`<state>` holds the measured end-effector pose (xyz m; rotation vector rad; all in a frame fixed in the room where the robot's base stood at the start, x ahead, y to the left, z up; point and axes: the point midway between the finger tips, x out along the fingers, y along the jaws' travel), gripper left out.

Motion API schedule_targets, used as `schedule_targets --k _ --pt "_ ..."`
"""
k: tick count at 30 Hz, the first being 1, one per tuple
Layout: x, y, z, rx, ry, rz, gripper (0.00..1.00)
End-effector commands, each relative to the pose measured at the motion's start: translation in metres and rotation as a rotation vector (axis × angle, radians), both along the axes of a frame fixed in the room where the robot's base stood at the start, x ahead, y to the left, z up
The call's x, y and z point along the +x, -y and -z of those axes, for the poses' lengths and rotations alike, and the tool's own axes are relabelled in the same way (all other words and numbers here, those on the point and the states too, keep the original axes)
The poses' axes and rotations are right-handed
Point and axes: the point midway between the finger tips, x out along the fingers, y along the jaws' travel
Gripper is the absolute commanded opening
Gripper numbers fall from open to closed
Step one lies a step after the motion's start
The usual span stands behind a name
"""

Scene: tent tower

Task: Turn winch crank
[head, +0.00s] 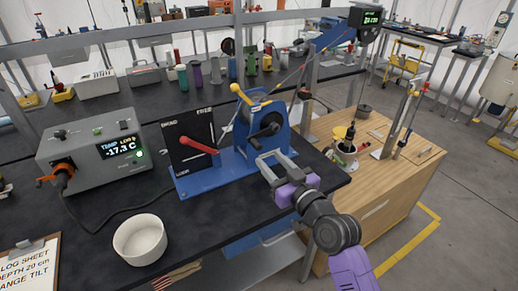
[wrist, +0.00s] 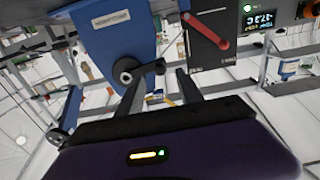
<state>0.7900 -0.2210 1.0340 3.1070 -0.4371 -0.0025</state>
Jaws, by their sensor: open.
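The blue winch (head: 243,135) stands on a blue base plate on the dark bench, and its side plate fills the upper left of the wrist view (wrist: 105,45). Its black crank (head: 267,124) is on the side facing my gripper. In the wrist view the crank (wrist: 150,69) runs right from a round hub to a dark knob. My gripper (head: 272,162) is open just in front of and below the crank. In the wrist view the knob shows between or just beyond the fingertips (wrist: 160,78); contact cannot be told. Nothing is visibly held.
A black panel with a red lever (head: 199,145) stands left of the winch. A yellow-knobbed lever (head: 241,94) rises above it. A grey temperature box (head: 90,152) and a white bowl (head: 140,238) are farther left. A wooden cabinet (head: 385,190) stands at right.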

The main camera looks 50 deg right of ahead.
Motion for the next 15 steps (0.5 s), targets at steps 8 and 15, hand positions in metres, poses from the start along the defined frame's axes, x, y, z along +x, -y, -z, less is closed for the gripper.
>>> schedule_targets --k 8,15 --pt "0.042 0.012 -0.003 0.002 0.003 0.0 0.43" --pt "0.063 0.019 -0.002 0.003 0.003 0.001 0.43"
